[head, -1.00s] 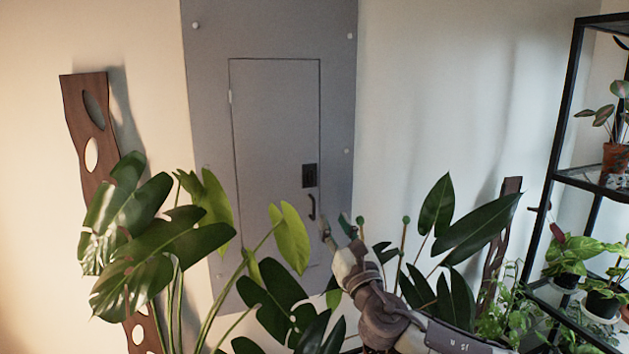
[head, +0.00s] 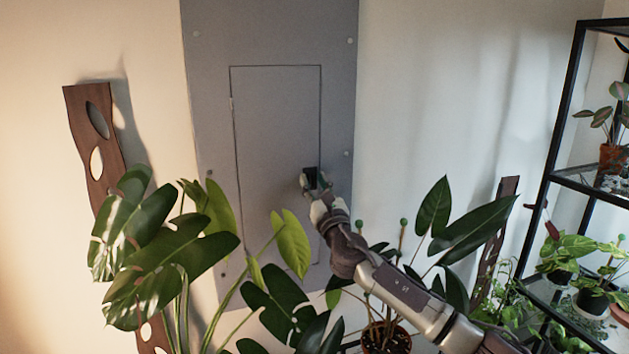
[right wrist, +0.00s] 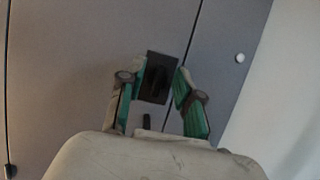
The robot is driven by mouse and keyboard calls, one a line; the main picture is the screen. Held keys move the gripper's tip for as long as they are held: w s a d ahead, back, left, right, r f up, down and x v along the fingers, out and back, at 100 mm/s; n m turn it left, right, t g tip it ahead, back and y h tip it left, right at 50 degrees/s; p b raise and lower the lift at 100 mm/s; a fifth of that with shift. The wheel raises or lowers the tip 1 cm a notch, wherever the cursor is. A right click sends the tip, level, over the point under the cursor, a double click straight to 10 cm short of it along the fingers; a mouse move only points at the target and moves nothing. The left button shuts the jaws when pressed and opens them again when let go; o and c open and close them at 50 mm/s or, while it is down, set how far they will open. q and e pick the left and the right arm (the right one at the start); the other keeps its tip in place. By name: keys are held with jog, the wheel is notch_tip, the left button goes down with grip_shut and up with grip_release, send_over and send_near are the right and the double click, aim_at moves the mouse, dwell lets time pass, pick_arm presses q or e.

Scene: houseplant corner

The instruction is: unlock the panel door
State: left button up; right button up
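The grey panel door (head: 275,125) sits shut in a grey metal panel on the wall. My left gripper is not in view.
Large monstera leaves (head: 165,250) and bright leaves (head: 291,243) stand in front of the panel's lower left. A dark-leaved plant (head: 470,235) and a potted plant (head: 386,340) are near my right arm. A black shelf (head: 560,110) with plants stands at right.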

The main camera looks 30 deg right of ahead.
jog(key=shift+c, duration=0.3)
grip_shut()
jog(key=shift+m+h, duration=0.4)
jog(key=shift+m, duration=0.1)
jog(key=m+h, duration=0.1)
jog(key=m, duration=0.1)
jog(key=m+g+h, duration=0.1)
jog(key=m, duration=0.2)
jog(key=shift+h, duration=0.3)
jog(key=m+g, duration=0.1)
jog(key=m, duration=0.1)
jog(key=m+g+h, duration=0.1)
jog(key=m, duration=0.2)
jog(key=shift+h, duration=0.3)
jog(key=m+g, duration=0.1)
jog(key=m, duration=0.2)
jog(key=m+g+p, duration=0.1)
jog(key=m, duration=0.1)
jog(key=shift+m+h, duration=0.4)
jog(key=m+g+p, duration=0.2)
jog(key=m, duration=0.3)
jog(key=shift+m, duration=0.3)
